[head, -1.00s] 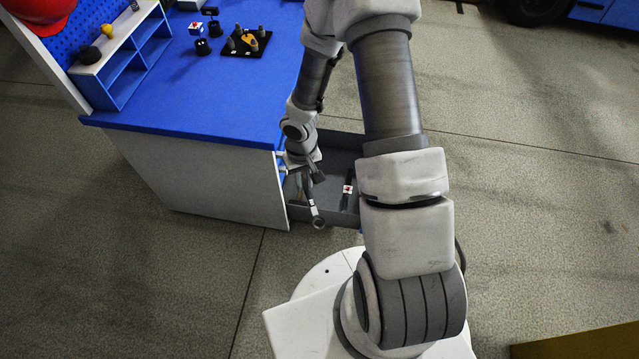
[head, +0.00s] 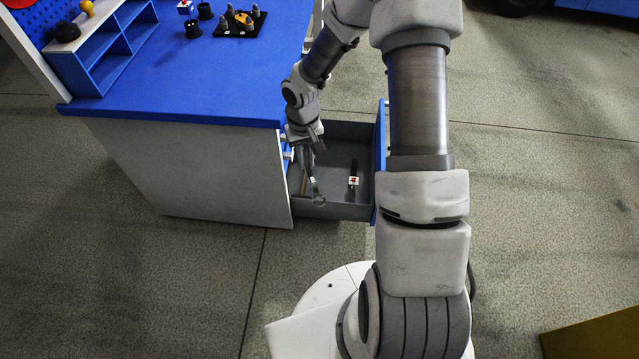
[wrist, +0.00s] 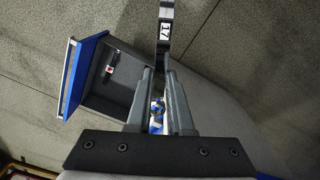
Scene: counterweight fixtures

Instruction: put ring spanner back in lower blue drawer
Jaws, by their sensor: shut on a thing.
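My gripper (head: 309,160) is shut on the ring spanner (head: 316,187), whose ring end hangs toward the near wall of the drawer. In the wrist view the spanner (wrist: 166,32) runs up from between my fingertips (wrist: 160,72) and bears a white label reading 17. An open grey drawer (head: 335,211) with a blue front (head: 380,160) lies below my gripper in the head view. In the wrist view this drawer (wrist: 112,98) is to the left of the fingers. I cannot tell whether the spanner touches the drawer.
A dark tool with a red and white tag (head: 353,180) lies in the drawer. The blue bench top (head: 200,85) is above and left of it. A black tray with pegs (head: 240,22) and a blue shelf unit (head: 105,50) stand on the bench.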

